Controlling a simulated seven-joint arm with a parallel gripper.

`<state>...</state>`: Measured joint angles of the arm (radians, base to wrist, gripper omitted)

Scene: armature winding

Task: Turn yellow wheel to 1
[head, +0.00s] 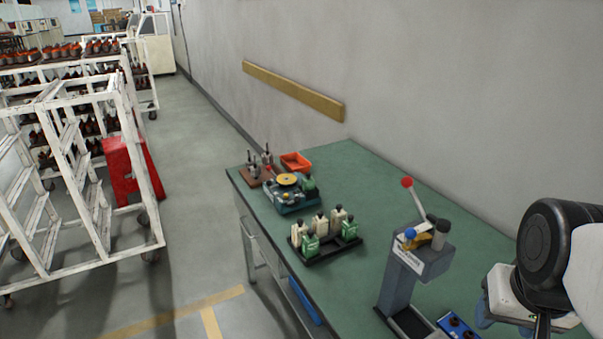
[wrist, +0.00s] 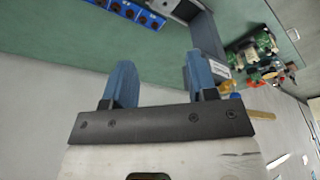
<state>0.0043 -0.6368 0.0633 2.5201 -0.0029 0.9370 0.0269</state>
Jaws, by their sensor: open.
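A round yellow wheel (head: 288,180) lies on top of a teal-blue device (head: 292,207) towards the far end of the green workbench. Its markings are too small to read. My gripper (head: 503,325) is at the lower right of the head view, near the bench's near end and well apart from the wheel. In the wrist view my gripper (wrist: 158,70) has its two blue fingers spread, with nothing between them. I cannot make out the yellow wheel in the wrist view.
A grey lever press (head: 402,275) with a red-knobbed lever stands between my gripper and the wheel. A black tray (head: 325,257) of green and cream parts sits before the wheel's device. An orange bin (head: 296,161) is behind it. A blue knobbed panel (head: 456,326) is near my gripper.

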